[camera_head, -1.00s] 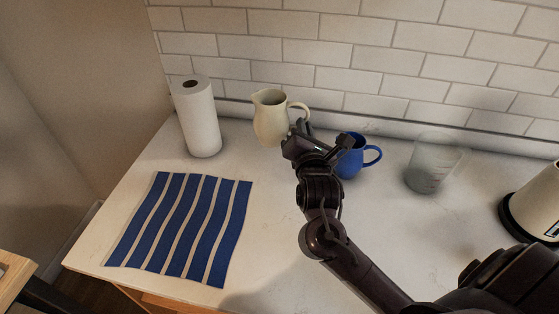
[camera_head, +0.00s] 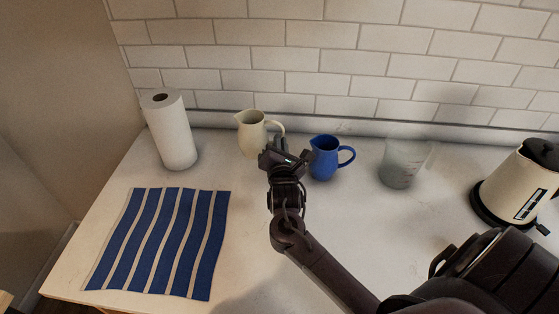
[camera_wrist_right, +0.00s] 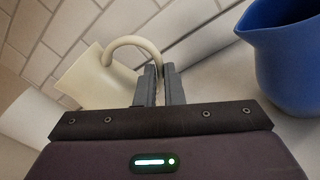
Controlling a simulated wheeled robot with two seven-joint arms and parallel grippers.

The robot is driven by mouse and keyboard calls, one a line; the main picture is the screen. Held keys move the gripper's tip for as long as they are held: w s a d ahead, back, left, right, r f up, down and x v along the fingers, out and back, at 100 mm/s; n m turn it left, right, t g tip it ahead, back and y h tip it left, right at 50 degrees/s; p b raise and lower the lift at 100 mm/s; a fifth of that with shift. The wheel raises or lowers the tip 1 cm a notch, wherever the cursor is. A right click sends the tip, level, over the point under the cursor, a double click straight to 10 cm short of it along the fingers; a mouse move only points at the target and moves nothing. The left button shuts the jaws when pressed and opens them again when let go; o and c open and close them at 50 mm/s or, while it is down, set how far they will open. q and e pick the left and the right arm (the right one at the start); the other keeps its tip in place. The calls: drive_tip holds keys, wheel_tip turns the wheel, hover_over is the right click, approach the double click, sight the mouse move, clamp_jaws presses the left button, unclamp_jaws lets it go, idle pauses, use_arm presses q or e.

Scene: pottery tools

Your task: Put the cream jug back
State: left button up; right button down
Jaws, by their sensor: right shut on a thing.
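The cream jug (camera_head: 251,134) is at the back of the counter, between the paper towel roll and the blue jug. Its spout points left and its handle right. My right gripper (camera_head: 279,148) is at the handle side of the cream jug. In the right wrist view its two fingers (camera_wrist_right: 160,86) are close together on the lower part of the handle of the cream jug (camera_wrist_right: 92,80). I cannot tell whether the jug's base touches the counter. My left gripper is not in view.
A blue jug (camera_head: 324,160) stands close to the right of my right gripper. A paper towel roll (camera_head: 171,133) is at left, a clear measuring cup (camera_head: 398,168) and a cream kettle (camera_head: 517,187) at right. A striped cloth (camera_head: 160,243) lies front left. A tiled wall (camera_head: 300,60) is behind.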

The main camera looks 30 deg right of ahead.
drive_tip(key=shift+f, duration=3.2)
drive_tip(key=shift+f, duration=0.1)
drive_tip(key=c, duration=1.5)
unclamp_jaws()
drive_tip(key=shift+f, duration=0.1)
drive_tip(key=shift+c, duration=0.2)
drive_tip(key=b+v, duration=0.1)
drive_tip(key=v, duration=1)
drive_tip(key=shift+s+a, duration=0.25)
drive_tip(key=shift+s, duration=0.25)
